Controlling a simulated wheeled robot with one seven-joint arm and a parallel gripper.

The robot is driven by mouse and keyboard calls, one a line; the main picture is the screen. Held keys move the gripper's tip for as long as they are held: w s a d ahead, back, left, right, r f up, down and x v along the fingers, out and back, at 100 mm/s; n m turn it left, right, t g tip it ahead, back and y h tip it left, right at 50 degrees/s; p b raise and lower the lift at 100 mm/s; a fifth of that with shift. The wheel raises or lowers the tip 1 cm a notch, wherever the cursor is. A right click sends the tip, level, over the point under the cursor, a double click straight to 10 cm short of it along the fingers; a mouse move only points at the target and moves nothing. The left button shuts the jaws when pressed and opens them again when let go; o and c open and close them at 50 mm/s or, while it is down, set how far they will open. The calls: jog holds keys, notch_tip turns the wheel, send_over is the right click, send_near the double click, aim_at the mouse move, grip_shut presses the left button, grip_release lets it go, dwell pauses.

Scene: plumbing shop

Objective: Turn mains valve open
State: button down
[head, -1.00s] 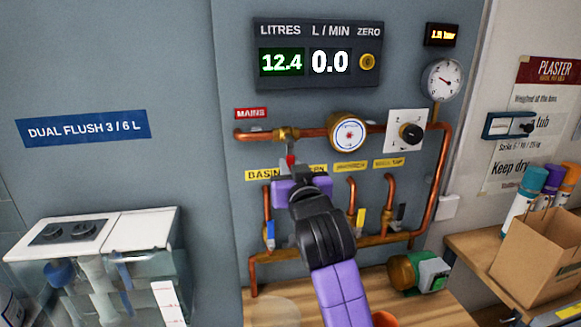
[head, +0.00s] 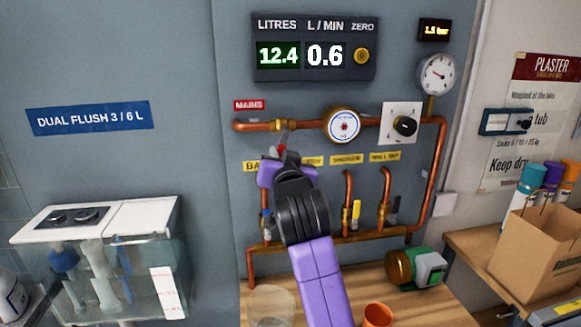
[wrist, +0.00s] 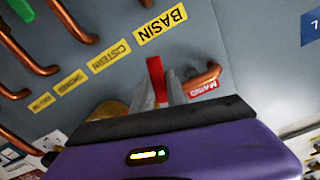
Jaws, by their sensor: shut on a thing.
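The brass mains valve (head: 284,126) sits on the upper copper pipe, just right of and below the red MAINS label (head: 248,104). Its red-tipped lever (head: 279,150) hangs down from it, leaning a little to the left. My gripper (head: 281,157) is shut on the lever's red end, which also shows between the fingers in the wrist view (wrist: 157,80). My gripper hides part of the lever and the pipes behind it. The display panel (head: 314,47) reads 12.4 litres and 0.6 L/min.
A round water meter (head: 343,125), a black knob (head: 405,126) and a pressure gauge (head: 437,74) are to the right. Branch pipes with small coloured levers stand below. A clear beaker (head: 270,306), an orange cup (head: 378,314) and a green pump (head: 428,267) are on the bench.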

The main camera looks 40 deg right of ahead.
jog(key=m+b, duration=0.1)
jog(key=a+m, duration=0.1)
jog(key=shift+w+a+r+m+b, duration=0.1)
jog(key=shift+w+r+m+b, duration=0.1)
jog(key=shift+w+m+b, duration=0.2)
jog(key=shift+w+a+r+m+b, duration=0.3)
jog(key=shift+r+m+b, duration=0.55)
jog(key=shift+m, duration=0.9)
jog(key=shift+w+a+r+m+b, duration=0.15)
jog(key=shift+a+r+m+b, duration=0.3)
jog(key=shift+m+b, duration=1.05)
jog(key=shift+w+a+r+m+b, duration=0.25)
jog(key=shift+r+m+b, duration=0.45)
jog(key=shift+m, duration=1.35)
jog(key=shift+r, duration=0.15)
jog(key=c, duration=1.3)
grip_release()
jog(key=shift+c, duration=0.2)
